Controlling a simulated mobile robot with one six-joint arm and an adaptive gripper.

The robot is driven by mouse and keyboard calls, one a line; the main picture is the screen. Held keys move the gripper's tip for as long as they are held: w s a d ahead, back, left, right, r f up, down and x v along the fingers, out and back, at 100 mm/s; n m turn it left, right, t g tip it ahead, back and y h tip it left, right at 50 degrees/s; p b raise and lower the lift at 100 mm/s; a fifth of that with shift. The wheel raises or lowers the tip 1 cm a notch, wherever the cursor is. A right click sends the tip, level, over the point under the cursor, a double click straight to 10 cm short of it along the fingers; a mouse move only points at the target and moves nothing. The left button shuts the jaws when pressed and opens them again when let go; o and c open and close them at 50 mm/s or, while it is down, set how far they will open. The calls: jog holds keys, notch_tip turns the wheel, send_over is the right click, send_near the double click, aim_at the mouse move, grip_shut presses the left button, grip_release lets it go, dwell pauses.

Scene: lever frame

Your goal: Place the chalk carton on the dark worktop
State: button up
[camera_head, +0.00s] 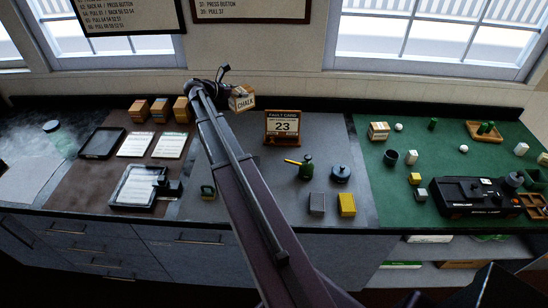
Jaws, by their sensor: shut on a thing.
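The chalk carton (242,103), a small cream and brown box lettered CHALK, hangs at the end of my arm. My gripper (229,90) is shut on it, near the back of the counter and above the surface. The fingers are small and partly hidden by the carton and arm. The counter has a dark brown section (88,184) at left and a dark grey section (272,202) in the middle. My arm crosses the grey section and hides part of it.
A fault card stand (282,126) reading 23, a green bottle (306,168), a blue pot (341,174), and grey (317,204) and yellow (347,205) blocks stand on grey. Brown holds trays, papers and wooden boxes (160,111). Green (395,190), at right, is crowded.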

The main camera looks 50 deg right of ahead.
notch_tip(320, 180, down, 11)
jog(key=a+n+t+b, duration=0.1)
jog(key=b, duration=0.9)
jog(key=shift+f+b, duration=0.15)
jog(key=shift+b, duration=0.2)
notch_tip(320, 180, down, 6)
jog(key=b, duration=0.6)
jog(key=shift+f+b, duration=1.9)
jog(key=shift+f, duration=0.1)
jog(key=o, duration=1.1)
jog(key=shift+o, duration=0.2)
